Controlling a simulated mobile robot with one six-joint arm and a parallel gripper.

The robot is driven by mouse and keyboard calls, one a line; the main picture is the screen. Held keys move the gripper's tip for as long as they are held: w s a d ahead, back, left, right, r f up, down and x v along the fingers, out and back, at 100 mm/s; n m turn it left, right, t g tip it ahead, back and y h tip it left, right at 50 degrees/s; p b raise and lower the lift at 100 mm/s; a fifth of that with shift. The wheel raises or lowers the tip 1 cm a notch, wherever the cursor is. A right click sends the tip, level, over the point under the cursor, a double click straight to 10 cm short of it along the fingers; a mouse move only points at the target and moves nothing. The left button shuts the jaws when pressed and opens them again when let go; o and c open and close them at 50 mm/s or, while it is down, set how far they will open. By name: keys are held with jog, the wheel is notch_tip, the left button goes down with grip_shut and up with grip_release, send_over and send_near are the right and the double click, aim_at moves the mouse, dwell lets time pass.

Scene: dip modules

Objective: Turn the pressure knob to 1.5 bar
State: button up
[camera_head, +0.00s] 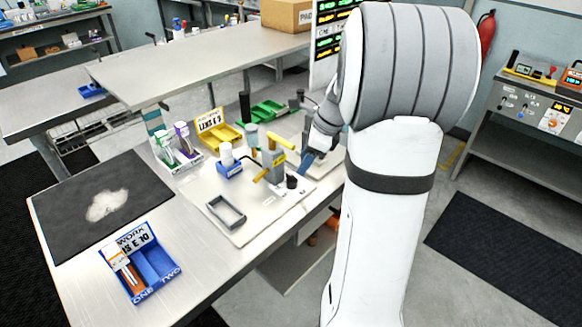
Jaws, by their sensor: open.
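A small dispensing fixture with yellow bars (272,166) and a grey block stands on a light board on the metal bench. A small black round knob (292,182) sits at its right front edge; it looks like the pressure knob, but its scale and pointer are too small to read. My gripper (306,163) has blue fingers that point down and left, just above and to the right of the black knob. It is open, and I see nothing held in it. The gap between the fingers is hard to make out, and I cannot tell whether they touch the fixture.
A grey rectangular frame (226,212) lies on the board. A blue bin (158,264), a dark mat (88,205), a tube rack (178,150), a yellow tray (226,137) and a green tray (266,112) are on the bench. A raised shelf (200,62) stands behind.

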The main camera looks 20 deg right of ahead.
aim_at(294, 177)
jog(key=x, duration=0.7)
jog(key=shift+w+a+f, duration=0.1)
jog(key=shift+a+f, duration=0.05)
jog(key=shift+f, duration=0.05)
jog(key=shift+c, duration=0.4)
jog(key=c, duration=0.9)
jog(key=shift+n, duration=0.6)
jog(key=shift+r, duration=0.1)
jog(key=o, duration=1)
jog(key=v, duration=0.7)
jog(key=shift+d+r, duration=0.3)
